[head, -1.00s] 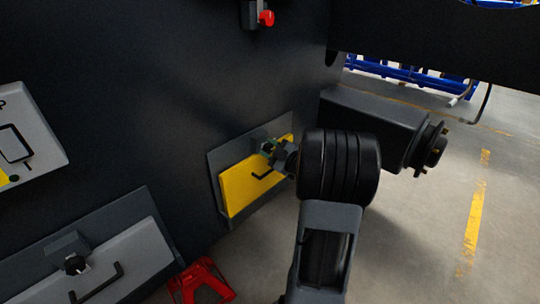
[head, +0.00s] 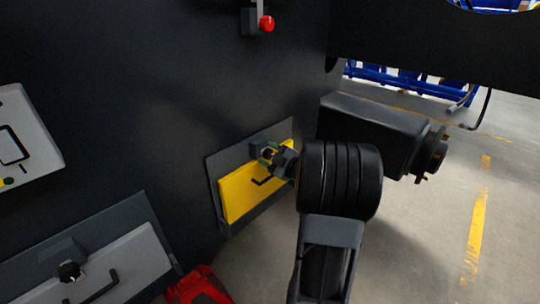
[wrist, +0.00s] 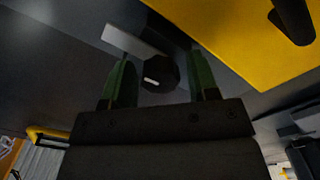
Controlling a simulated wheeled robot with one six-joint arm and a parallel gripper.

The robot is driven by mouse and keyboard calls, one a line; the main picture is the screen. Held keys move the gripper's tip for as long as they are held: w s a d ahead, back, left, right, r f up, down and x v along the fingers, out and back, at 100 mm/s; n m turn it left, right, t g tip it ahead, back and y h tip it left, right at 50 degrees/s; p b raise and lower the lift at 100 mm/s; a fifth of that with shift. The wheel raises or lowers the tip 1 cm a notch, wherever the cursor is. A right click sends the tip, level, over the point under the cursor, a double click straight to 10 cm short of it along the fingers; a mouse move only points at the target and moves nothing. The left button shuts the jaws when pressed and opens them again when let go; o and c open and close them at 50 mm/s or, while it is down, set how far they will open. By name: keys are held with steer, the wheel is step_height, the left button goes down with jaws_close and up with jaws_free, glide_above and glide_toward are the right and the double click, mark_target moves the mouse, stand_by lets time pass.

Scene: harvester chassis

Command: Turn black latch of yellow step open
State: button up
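The yellow step (head: 240,196) is a yellow panel on a grey plate on the dark chassis wall, with a black handle (head: 262,181) on its face. It fills the top right of the wrist view (wrist: 250,45). Its black latch (wrist: 160,72) is a round knob in front of a grey block, at the step's upper edge. My gripper (head: 268,154) is at the latch and partly covers it in the head view. In the wrist view, the green fingers of my gripper (wrist: 159,62) stand open on either side of the knob, with narrow gaps seen.
A grey panel (head: 130,262) with its own black knob (head: 69,271) and handle is at lower left. A red stand (head: 200,287) is on the floor below. A red knob (head: 266,24) is higher on the wall. Open floor lies to the right.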

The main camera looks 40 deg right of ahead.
steer(key=shift+o, duration=0.6)
steer(key=s+d+p, duration=0.2)
steer(key=s, duration=1.1)
steer(key=shift+s+d, duration=0.2)
steer(key=shift+s, duration=0.1)
